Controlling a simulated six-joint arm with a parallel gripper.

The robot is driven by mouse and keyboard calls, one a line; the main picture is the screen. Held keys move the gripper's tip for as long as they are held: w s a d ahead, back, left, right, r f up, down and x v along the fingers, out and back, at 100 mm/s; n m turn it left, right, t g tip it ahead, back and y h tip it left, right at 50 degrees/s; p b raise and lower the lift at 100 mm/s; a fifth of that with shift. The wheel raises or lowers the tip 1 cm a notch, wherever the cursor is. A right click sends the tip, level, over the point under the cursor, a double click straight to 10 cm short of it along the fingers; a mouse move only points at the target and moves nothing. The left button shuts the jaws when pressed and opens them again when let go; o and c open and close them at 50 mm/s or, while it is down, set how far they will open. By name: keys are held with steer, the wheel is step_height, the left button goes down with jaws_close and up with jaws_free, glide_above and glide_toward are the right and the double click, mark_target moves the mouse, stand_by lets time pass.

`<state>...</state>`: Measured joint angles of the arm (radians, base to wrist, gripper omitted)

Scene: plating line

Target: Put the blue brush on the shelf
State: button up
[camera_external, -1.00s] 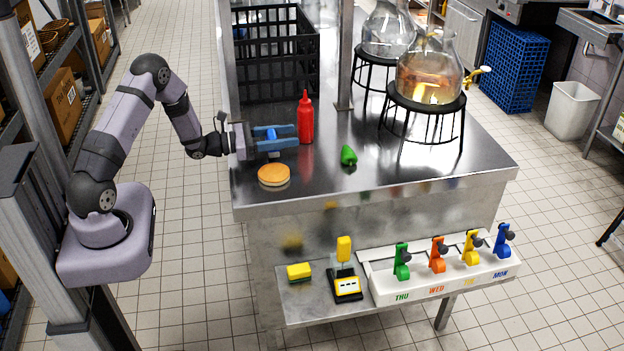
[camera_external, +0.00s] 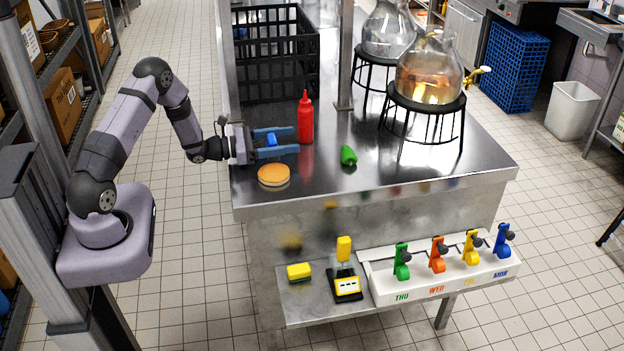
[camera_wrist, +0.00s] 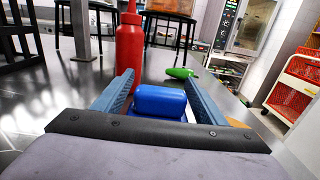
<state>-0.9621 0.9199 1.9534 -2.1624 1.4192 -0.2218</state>
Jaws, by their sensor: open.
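A small blue block-like thing, which I take for the blue brush (camera_external: 271,139), stands on the steel counter between my gripper's fingers. It also shows in the wrist view (camera_wrist: 160,102), between the two blue fingers with a paler part under it. My gripper (camera_external: 279,141) is open around it, level and low over the counter; whether either finger touches it I cannot tell. The shelf (camera_external: 305,304) is probably the low steel ledge at the counter's front.
A red bottle (camera_external: 305,120) stands just beyond my fingertips. A bun (camera_external: 274,174) lies in front of my gripper and a green pepper (camera_external: 348,155) to the right. A black crate (camera_external: 276,55) stands behind.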

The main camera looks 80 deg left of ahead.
steer(key=shift+r, duration=0.2)
steer(key=s+b, duration=0.3)
steer(key=s, duration=0.9)
steer(key=c, duration=0.3)
steer(key=shift+r, duration=0.1)
